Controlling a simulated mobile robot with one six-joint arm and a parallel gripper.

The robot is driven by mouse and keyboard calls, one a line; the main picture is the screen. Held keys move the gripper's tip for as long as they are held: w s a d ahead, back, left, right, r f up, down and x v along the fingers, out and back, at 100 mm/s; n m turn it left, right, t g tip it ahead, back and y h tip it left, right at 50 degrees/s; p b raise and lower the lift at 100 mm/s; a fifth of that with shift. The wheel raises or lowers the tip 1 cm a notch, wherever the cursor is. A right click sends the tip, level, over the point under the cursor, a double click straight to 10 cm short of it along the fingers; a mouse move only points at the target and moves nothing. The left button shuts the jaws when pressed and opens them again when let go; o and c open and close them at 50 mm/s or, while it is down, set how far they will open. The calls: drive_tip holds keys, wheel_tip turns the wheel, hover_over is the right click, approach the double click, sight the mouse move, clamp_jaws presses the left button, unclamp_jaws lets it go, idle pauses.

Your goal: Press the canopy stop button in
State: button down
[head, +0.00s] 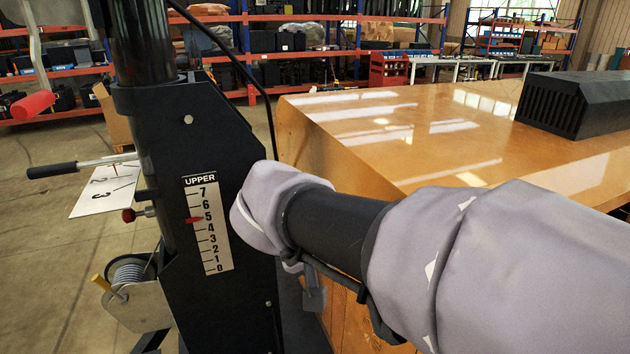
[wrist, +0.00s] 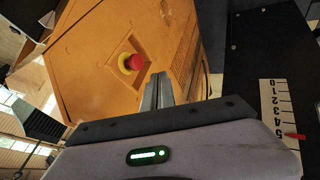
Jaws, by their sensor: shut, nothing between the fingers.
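The stop button (wrist: 130,63) is a red mushroom head on a yellow base, in a recess on the orange canopy (wrist: 85,75) in the wrist view. The canopy's glossy top shows in the head view (head: 350,115); the button is hidden there. My gripper (wrist: 158,78) is shut and empty, with its fingertips just right of the button in the wrist view. I see no contact, but cannot tell the depth gap. In the head view my sleeved arm reaches in from the right and mostly hides the gripper.
The black tower (head: 225,130) with an UPPER scale (head: 208,222) stands close left of my arm in the head view. A red-knobbed pin (head: 128,215), a winch (head: 130,285) and a handle (head: 52,170) project from its left. A black vented box (head: 580,100) is on the canopy.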

drive_tip(key=w+d+f+b, duration=0.5)
drive_tip(key=d+f, duration=0.2)
drive_tip(key=shift+w+d+f, duration=0.25)
drive_tip(key=shift+d+f, duration=0.05)
drive_tip(key=shift+f, duration=0.05)
idle(0.4)
drive_tip(key=shift+w+d, duration=0.2)
drive_tip(key=shift+d, duration=0.6)
